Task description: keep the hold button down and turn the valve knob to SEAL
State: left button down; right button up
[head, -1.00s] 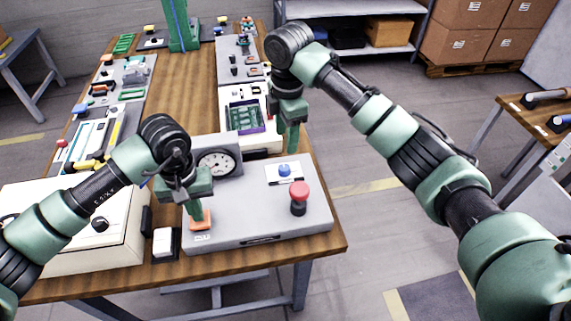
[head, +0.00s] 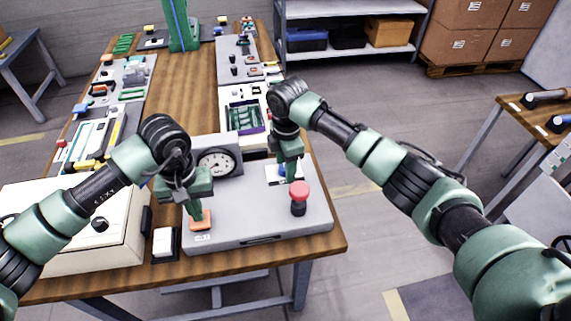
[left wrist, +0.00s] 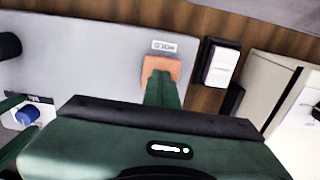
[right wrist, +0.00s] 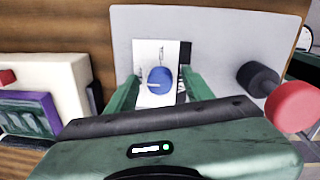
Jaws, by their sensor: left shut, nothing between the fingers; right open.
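The orange hold button (head: 204,226) sits at the front left of the grey panel box. My left gripper (head: 197,217) is shut and empty, with its fingertips down on the button; the left wrist view shows the tips against the orange pad (left wrist: 154,65). The blue valve knob (right wrist: 160,80) stands on a white label plate (right wrist: 143,50), its pale mark pointing left in the right wrist view. My right gripper (right wrist: 161,90) is open, one finger on each side of the knob, with no clear contact. In the head view the right gripper hides most of the knob.
A red mushroom button (head: 299,190) stands close to the knob on the panel box (head: 245,220). A dial gauge (head: 216,163) rises behind. A white rocker switch (head: 164,243) is left of the box. A board in a purple frame (right wrist: 30,113) lies beyond.

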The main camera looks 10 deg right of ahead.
jog(key=shift+c, duration=0.3)
grip_shut()
jog(key=shift+m, duration=0.3)
jog(key=m, duration=0.3)
jog(key=shift+a+m, duration=0.1)
jog(key=shift+m, duration=0.3)
jog(key=m, duration=0.4)
jog(key=shift+s+m+h, duration=0.1)
jog(key=shift+m+h, duration=0.2)
jog(key=m, duration=0.5)
jog(key=shift+a, duration=0.1)
jog(key=shift+m, duration=1.9)
jog(key=shift+r, duration=0.1)
